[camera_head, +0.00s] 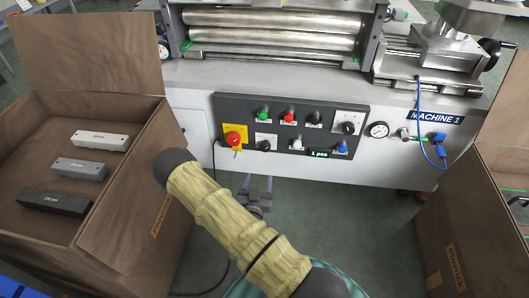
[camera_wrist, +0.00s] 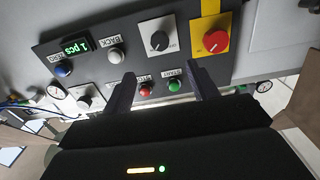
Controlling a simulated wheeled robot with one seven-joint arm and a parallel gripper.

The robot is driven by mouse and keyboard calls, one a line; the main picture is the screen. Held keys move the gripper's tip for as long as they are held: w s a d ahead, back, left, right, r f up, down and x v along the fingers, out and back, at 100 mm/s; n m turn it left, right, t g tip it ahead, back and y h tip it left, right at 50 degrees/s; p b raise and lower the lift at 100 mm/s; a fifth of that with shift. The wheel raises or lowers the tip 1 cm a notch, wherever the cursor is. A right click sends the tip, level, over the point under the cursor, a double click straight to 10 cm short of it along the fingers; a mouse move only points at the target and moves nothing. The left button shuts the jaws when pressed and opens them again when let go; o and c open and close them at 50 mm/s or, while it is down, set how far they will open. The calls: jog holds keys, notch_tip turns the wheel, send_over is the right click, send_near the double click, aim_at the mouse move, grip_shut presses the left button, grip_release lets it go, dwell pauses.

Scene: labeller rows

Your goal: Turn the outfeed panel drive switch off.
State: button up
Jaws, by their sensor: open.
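The dark control panel (camera_head: 270,120) is on the front of the machine. At its left end a red rotary switch (camera_head: 233,138) sits on a yellow plate; it also shows in the wrist view (camera_wrist: 215,41). Beside it a black rotary switch (camera_head: 265,145) sits on a pale plate, also in the wrist view (camera_wrist: 159,41). I cannot read which switch is the outfeed drive. My gripper (camera_head: 257,184) is open and empty just below the panel. In the wrist view its fingers (camera_wrist: 162,78) point at the panel, apart from both switches.
The panel also has green (camera_head: 263,113), red (camera_head: 288,116), white (camera_head: 296,143) and blue (camera_head: 342,148) buttons, plus a black knob (camera_head: 348,127). Brown boxes stand left (camera_head: 120,190) and right (camera_head: 440,220). A blue cable (camera_head: 420,120) hangs at right.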

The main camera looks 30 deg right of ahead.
aim_at(265, 149)
jog(key=b+x, duration=0.5)
jog(key=x, duration=0.9)
jog(key=shift+w+d, duration=0.25)
jog(key=shift+w, duration=0.05)
jog(key=c, duration=1)
